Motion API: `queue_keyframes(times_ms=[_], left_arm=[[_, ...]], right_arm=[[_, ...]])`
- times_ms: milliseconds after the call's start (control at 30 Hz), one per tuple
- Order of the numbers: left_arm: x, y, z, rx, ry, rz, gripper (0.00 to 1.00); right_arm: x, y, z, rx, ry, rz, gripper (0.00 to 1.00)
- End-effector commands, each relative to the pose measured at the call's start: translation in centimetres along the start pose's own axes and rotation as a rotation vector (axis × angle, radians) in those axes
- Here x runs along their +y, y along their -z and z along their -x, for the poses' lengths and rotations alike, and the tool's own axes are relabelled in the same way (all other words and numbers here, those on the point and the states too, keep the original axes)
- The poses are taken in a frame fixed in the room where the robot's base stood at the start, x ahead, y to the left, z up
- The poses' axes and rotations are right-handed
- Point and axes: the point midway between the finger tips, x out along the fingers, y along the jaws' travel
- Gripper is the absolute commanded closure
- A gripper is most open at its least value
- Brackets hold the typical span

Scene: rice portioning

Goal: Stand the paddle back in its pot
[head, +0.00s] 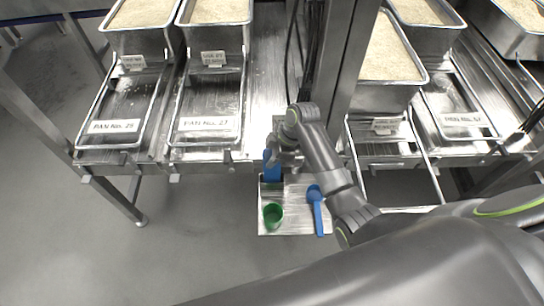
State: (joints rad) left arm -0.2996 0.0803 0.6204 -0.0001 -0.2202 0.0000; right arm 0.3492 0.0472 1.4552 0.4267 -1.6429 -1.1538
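A flat, upright blue piece, which looks like the paddle (271,168), stands at the back left of a small metal shelf. Its lower end meets a dark shape at the shelf's back edge; I cannot tell whether this is the pot. My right gripper (284,158) is right beside the blue piece, reaching down from my arm. Its fingers are small and partly hidden, so I cannot tell whether they are closed on the piece. My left gripper is not in view.
On the small metal shelf (295,222) are a green cup (273,215) and a blue scoop (317,208). Metal pans of rice (217,12) stand on racks behind, with labelled frames in front. A steel post (347,60) rises close behind my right arm. Open floor lies left.

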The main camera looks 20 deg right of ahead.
Motion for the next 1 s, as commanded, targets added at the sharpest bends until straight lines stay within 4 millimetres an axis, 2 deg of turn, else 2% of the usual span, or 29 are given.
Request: queue_keyframes(times_ms=[33,133,433,567,667,1000], left_arm=[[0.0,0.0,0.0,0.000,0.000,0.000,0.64],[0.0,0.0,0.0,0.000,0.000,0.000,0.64],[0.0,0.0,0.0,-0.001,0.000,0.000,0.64],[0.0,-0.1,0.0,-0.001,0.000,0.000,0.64],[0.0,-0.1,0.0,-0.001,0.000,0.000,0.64],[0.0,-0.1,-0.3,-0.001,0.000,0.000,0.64]], right_arm=[[0.0,0.0,0.0,0.000,0.000,0.000,0.78],[0.0,0.0,0.0,0.000,0.000,0.000,0.65],[0.0,0.0,0.1,0.000,-0.001,0.000,0.64],[0.1,-0.1,1.1,-0.001,-0.003,0.001,0.64],[0.1,0.0,2.7,0.000,-0.005,0.002,0.64],[0.2,-0.1,11.1,-0.002,-0.007,0.003,0.64]])
